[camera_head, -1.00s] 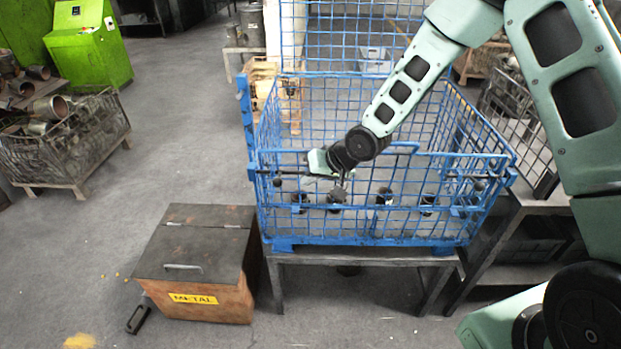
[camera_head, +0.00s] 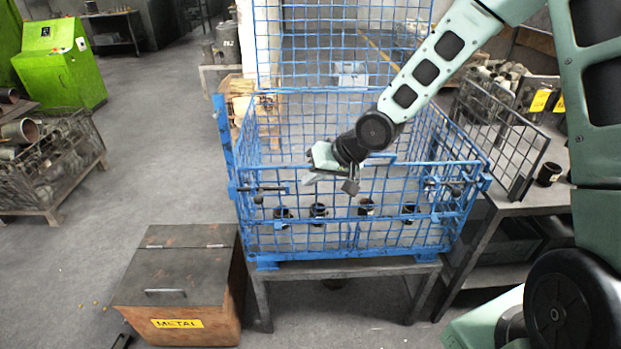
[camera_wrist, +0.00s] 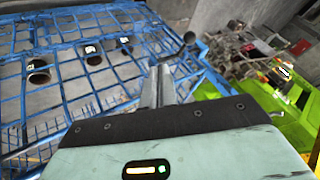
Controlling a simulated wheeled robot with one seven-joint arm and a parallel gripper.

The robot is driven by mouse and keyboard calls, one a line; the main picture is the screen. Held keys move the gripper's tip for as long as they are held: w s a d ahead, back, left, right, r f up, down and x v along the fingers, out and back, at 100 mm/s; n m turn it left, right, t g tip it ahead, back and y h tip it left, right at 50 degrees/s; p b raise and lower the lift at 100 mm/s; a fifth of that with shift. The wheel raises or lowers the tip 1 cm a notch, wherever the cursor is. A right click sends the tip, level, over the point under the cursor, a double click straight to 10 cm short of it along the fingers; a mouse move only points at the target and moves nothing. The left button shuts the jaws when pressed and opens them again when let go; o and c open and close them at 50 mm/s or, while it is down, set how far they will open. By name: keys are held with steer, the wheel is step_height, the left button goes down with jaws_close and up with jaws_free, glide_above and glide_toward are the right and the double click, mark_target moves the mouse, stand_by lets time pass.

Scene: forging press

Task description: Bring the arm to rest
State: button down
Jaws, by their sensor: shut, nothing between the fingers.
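My arm reaches in from the right in the head view. My gripper (camera_head: 313,178) is above the front part of the blue wire basket (camera_head: 350,257), near its front top rail. In the wrist view the fingers of my gripper (camera_wrist: 158,75) lie together, with nothing between them. The wrist view shows the blue mesh of the basket (camera_wrist: 70,72) below and left of the fingers. I cannot tell whether the fingers touch the mesh.
Several dark cylindrical parts (camera_head: 318,211) stand in the basket. A metal-labelled box (camera_head: 180,278) is on the floor at left. A rack with a dark grid panel (camera_head: 500,140) stands close on the right. The floor at left is open.

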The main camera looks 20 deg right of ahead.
steer(key=s+a+r+n+g+h, duration=0.1)
steer(key=s+a+r+n+g, duration=0.1)
steer(key=s, duration=0.8)
steer(key=s+a+r+n+g+h, duration=0.2)
steer(key=s+r+n, duration=0.1)
steer(key=s, duration=0.7)
steer(key=s+a+r+n+g+h, duration=0.1)
steer(key=s+a+r+n+h, duration=0.1)
steer(key=s, duration=0.8)
step_height(320, 180, up, 2)
steer(key=shift+s+a+r+n+g, duration=0.15)
steer(key=shift+s+a+n+g, duration=0.15)
steer(key=shift+s+a+g, duration=0.15)
steer(key=shift+w, duration=0.1)
